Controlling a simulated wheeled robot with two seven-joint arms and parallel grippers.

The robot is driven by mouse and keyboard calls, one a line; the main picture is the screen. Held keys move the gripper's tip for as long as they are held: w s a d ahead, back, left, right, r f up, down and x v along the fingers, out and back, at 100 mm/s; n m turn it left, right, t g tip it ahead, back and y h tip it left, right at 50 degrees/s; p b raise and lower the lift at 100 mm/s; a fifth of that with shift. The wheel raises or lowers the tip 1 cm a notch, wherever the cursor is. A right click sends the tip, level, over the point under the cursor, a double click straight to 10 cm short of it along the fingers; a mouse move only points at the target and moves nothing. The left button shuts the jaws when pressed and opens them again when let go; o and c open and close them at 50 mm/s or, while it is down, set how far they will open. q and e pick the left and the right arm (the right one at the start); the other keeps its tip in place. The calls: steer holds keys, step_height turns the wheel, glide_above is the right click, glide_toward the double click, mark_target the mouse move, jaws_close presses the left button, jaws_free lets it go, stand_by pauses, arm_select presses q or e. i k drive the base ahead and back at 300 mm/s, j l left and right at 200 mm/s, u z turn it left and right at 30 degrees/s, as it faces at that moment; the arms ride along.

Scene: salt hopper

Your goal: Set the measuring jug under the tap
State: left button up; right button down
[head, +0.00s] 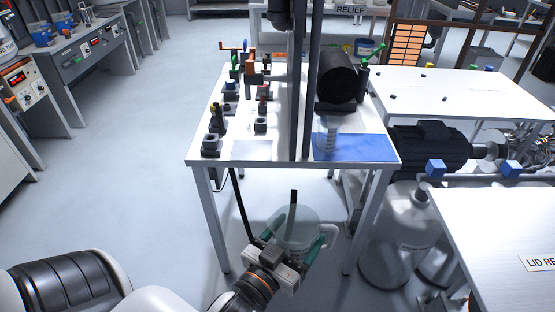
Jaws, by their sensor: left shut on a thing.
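A translucent measuring jug (300,224) with a pale handle at its right is at the lower middle of the head view, in front of the white table and lower in the picture than its top. My left gripper (289,243), with green-padded fingers, is shut on the jug and partly covers it. A black drum (338,78) is mounted on dark uprights above the table. A green-handled valve (371,54) stands just right of the drum; I cannot tell whether it is the tap. A clear ribbed cylinder (328,138) is below the drum. My right gripper is out of view.
The white table (240,153) carries small fittings on its left half and a blue mat (362,149) at its front right. A dark motor (430,146) and a second white table (500,222) are on the right. The floor on the left is clear.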

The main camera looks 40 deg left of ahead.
mark_target(258, 150)
steer(key=i+u, duration=0.25)
steer(key=i+l+u, duration=0.25)
steer(key=i, duration=0.2)
steer(key=u, duration=1.25)
